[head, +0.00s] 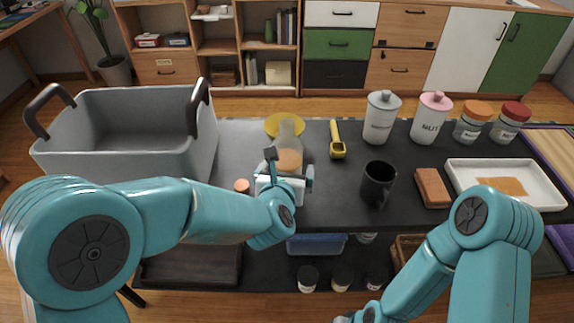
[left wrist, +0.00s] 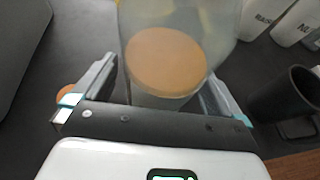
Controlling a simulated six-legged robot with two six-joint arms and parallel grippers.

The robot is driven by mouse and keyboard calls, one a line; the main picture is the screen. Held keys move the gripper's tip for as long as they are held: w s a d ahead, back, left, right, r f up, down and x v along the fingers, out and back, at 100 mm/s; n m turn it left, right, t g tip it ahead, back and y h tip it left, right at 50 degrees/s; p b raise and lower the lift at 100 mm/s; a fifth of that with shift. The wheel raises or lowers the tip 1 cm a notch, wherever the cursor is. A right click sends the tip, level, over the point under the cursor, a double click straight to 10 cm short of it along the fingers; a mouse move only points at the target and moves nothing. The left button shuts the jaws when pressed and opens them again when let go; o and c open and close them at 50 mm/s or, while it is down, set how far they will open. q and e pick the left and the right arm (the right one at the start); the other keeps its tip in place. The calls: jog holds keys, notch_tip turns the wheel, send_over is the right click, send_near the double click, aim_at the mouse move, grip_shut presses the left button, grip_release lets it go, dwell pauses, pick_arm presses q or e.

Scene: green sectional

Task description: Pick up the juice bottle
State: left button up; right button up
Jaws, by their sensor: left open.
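The juice bottle (head: 289,133) is a clear bottle with orange content low inside. It stands upright on the dark tabletop near the middle in the head view. My left gripper (head: 289,172) is at the bottle's near side, with its jaws open. In the left wrist view the bottle (left wrist: 168,60) sits between the two spread fingers of the gripper (left wrist: 160,88), with a gap visible on the right side. The gripper hides the bottle's lower front in the head view.
A grey bin (head: 120,120) stands left. A small orange-topped item (head: 241,186) is beside my left gripper. A yellow plate (head: 280,123) lies behind the bottle. A black mug (head: 378,183), yellow tool (head: 337,142) and brown block (head: 432,188) are on the right.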

pick_arm(q)
jog(key=shift+w+f, duration=0.15)
jog(key=shift+w, duration=0.15)
jog(key=c, duration=1.4)
notch_tip(320, 180, up, 20)
jog(key=p, duration=0.6)
send_over(287, 123)
